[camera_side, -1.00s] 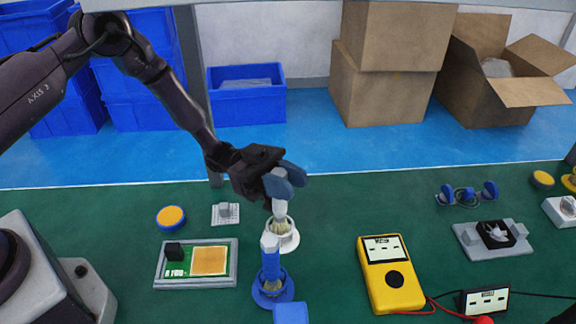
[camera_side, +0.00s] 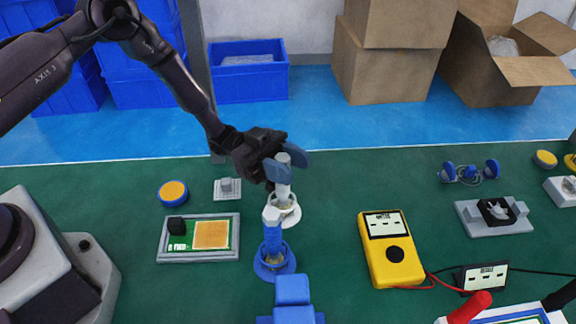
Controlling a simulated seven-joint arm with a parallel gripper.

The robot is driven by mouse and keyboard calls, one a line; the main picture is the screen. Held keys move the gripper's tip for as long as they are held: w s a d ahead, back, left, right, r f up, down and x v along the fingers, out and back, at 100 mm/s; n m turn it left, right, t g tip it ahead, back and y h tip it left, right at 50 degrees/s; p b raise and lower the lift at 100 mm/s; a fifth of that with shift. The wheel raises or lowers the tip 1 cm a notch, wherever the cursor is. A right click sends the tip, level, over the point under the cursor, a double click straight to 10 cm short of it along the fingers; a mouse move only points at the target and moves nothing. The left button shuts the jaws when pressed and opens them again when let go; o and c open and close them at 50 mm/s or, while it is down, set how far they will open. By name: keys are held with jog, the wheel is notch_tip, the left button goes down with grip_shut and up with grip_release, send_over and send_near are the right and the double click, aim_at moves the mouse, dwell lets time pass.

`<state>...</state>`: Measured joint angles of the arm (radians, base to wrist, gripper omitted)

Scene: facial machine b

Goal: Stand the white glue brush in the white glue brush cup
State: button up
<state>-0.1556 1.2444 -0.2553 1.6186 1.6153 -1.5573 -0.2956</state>
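The white glue brush (camera_side: 283,191) stands nearly upright with its bristles down. Its bristle end is inside the mouth of the white glue brush cup (camera_side: 291,219); whether it touches the bottom is hidden. My gripper (camera_side: 285,165) has its blue fingers on both sides of the upper handle and appears shut on it, with the top of the handle showing between the fingers.
A blue brush (camera_side: 272,238) stands in a blue cup (camera_side: 272,268) just in front of the white cup. A circuit board tray (camera_side: 229,255) lies to the left. A yellow multimeter (camera_side: 391,271) lies to the right. Another blue object (camera_side: 292,291) is at the front.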

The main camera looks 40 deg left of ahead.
jog(key=shift+o, duration=1.4)
jog(key=shift+s+d, duration=0.2)
jog(key=shift+d, duration=0.05)
